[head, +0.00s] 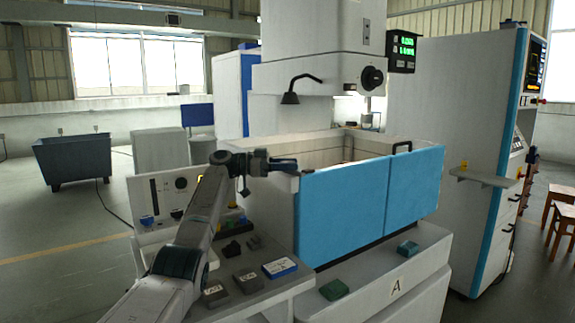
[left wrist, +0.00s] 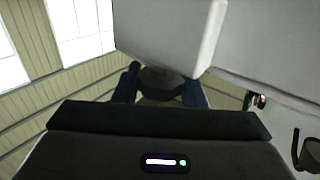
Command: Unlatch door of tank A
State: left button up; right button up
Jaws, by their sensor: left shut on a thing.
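Tank A (head: 330,141) is the white-walled tank with a blue door (head: 345,205) at its front; the label A (head: 395,288) is on the base below. My left gripper (head: 290,164) is at the tank's near left top corner, by the door's left edge. It is shut on a dark rounded piece, which looks like the door latch (left wrist: 161,82), seen between the fingers in the left wrist view. The fingers hide most of the latch in the head view. The door panels look closed. My right gripper is not in view.
A black handle (head: 402,147) stands on the door's right part. A console (head: 235,280) with several small blocks lies below my left arm. The machine head (head: 310,75) with a black lamp (head: 291,97) hangs above the tank. Green pads (head: 335,290) lie on the front ledge.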

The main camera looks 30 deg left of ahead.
pick_arm(q)
jog(key=shift+f+m+g+h, duration=0.1)
jog(key=shift+m+g+h, duration=0.3)
jog(key=shift+m+g, duration=0.15)
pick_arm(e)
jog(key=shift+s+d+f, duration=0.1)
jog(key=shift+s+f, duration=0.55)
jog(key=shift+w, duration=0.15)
pick_arm(q)
jog(key=o, duration=1)
jog(key=shift+c, duration=0.2)
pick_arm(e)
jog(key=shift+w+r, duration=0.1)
